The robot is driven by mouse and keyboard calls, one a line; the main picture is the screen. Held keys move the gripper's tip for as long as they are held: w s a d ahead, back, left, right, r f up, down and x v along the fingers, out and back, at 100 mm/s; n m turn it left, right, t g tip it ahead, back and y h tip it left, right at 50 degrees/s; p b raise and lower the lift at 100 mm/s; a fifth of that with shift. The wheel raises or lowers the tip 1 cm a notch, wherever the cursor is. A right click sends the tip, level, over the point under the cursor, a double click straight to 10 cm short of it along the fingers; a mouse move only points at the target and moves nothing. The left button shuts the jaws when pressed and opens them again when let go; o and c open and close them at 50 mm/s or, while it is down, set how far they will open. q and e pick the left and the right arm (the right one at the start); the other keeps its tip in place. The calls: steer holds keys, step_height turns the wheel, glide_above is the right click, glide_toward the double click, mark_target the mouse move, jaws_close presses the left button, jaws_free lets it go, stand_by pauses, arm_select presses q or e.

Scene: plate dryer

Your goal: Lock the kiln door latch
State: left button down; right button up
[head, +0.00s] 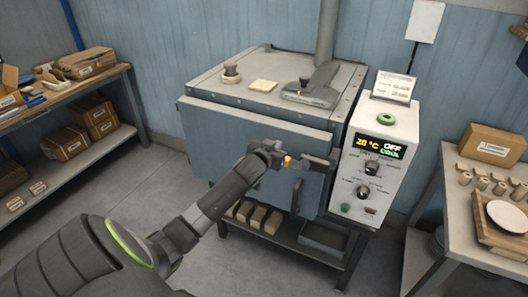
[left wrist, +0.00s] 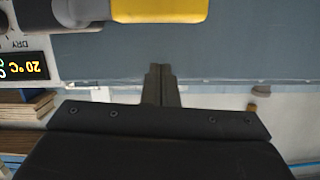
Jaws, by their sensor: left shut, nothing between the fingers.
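The kiln door (head: 255,137) is blue-grey and looks shut against the front of the kiln. The latch has a yellow part (head: 287,161) and a grey bar (head: 313,161) at the door's right side, close to the control box. The yellow part also fills the top of the left wrist view (left wrist: 160,9), with a grey cylinder beside it. My left gripper (head: 276,158) is at the latch, just left of the yellow part. Its fingers (left wrist: 160,85) are shut with nothing between them. I cannot tell whether they touch the latch. My right gripper is not in view.
A white control box (head: 379,160) reads 20 °C, OFF, COOL, right of the door. A dark vertical handle (head: 297,197) hangs below the latch. Tables with boxes stand left (head: 75,87) and right (head: 432,235). Below the kiln is a shelf with blocks (head: 255,216).

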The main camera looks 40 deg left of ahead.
arm_select(q)
steer(key=b+v, duration=0.3)
steer(key=v, duration=0.7)
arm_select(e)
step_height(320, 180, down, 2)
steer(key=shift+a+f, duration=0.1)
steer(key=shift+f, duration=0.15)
